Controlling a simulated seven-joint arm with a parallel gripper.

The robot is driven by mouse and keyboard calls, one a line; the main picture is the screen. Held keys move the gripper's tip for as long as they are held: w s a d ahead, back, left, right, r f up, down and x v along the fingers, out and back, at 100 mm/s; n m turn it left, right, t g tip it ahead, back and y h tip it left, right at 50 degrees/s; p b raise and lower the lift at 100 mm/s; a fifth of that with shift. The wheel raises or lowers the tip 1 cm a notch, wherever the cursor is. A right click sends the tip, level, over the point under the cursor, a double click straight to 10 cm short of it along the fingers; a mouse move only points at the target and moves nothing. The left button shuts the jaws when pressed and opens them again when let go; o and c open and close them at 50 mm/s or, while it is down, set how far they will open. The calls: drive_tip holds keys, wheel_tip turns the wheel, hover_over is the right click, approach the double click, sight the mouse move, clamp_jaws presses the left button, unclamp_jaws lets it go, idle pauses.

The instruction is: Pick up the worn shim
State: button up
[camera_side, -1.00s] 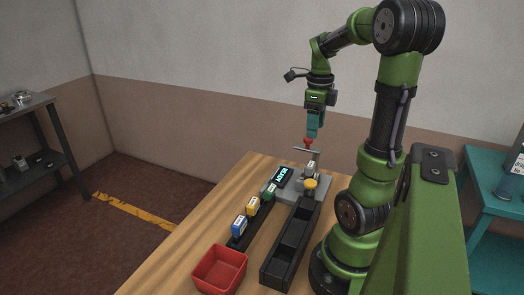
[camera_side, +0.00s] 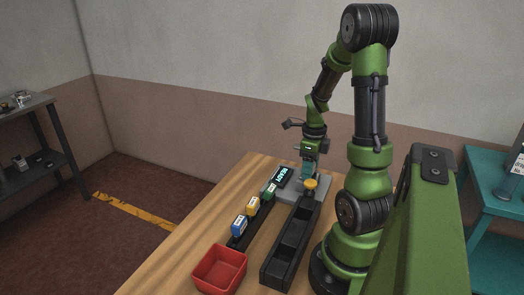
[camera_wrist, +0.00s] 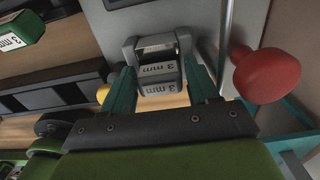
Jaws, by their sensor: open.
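A grey block marked 3 mm (camera_wrist: 158,68), apparently the worn shim, sits in a grey clamp-like holder (camera_wrist: 130,52) in the wrist view. My gripper (camera_wrist: 162,88) is open, with one teal finger on each side of the block. I cannot tell whether the fingers touch it. In the side view my gripper (camera_side: 308,174) is low over the grey fixture (camera_side: 323,190), and the grey block is hidden behind it.
Blue (camera_side: 239,226), yellow (camera_side: 253,206) and green (camera_side: 269,191) blocks stand along a black rail. A black compartment tray (camera_side: 277,267) and red bin (camera_side: 220,270) are at the front. A READY display (camera_side: 284,176), yellow knob (camera_side: 310,183) and red knob (camera_wrist: 266,75) are close by.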

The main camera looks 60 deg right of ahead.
drive_tip(key=shift+f, duration=0.1)
drive_tip(key=c, duration=0.7)
drive_tip(key=shift+c, duration=0.2)
